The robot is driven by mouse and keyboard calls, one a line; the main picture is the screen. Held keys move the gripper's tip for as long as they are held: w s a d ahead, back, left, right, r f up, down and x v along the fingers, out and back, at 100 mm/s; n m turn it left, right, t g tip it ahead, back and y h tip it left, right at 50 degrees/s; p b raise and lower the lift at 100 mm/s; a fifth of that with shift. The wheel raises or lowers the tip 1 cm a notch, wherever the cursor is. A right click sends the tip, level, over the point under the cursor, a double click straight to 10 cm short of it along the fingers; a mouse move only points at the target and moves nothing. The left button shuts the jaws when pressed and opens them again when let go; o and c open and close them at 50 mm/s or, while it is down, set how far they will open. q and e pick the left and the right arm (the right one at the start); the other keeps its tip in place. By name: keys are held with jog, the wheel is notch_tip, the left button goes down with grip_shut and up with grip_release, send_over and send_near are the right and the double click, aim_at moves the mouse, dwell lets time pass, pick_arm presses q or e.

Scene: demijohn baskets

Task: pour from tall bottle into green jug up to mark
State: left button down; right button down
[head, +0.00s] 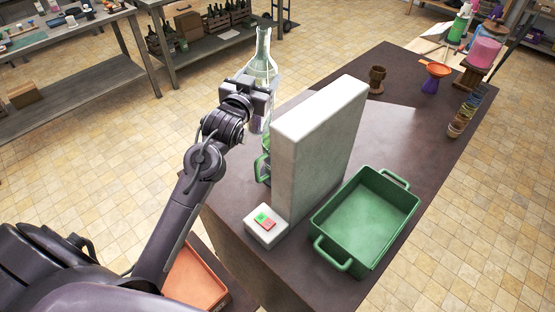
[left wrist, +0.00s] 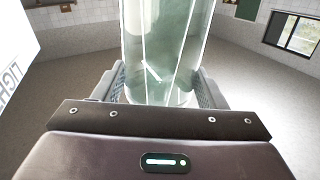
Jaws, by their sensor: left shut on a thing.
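The tall bottle (head: 263,62) is clear, pale green glass with a narrow neck, and looks about upright. My left gripper (head: 260,92) is shut around its body; the wrist view shows the bottle (left wrist: 162,40) between both fingers of the gripper (left wrist: 160,85). A green jug (head: 262,169) stands on the dark table, below and near the bottle. The white slab hides most of the jug, so its mark and fill level cannot be seen. Whether the bottle's base touches anything is unclear. My right gripper is not in view.
A tall white slab (head: 310,150) stands right of the jug. In front is a white box with green and red buttons (head: 265,222). A green tray (head: 366,215) lies right of the slab.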

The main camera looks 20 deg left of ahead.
pick_arm(q)
jog(key=shift+a+r, duration=0.1)
jog(key=shift+r, duration=0.05)
jog(key=shift+d+n, duration=0.4)
jog(key=shift+d, duration=0.05)
jog(key=shift+w+d, duration=0.1)
jog(key=shift+d, duration=0.15)
jog(key=shift+s+d+r+p, duration=0.1)
jog(key=shift+s+r+p, duration=0.3)
jog(key=shift+s+p, duration=0.3)
jog(key=shift+s+d+r+p, duration=0.4)
jog(key=shift+s+r+p, duration=0.15)
jog(key=shift+s, duration=0.25)
jog(key=shift+s+d+r+p, duration=0.35)
jog(key=shift+s+r+p, duration=0.15)
jog(key=shift+s, duration=0.3)
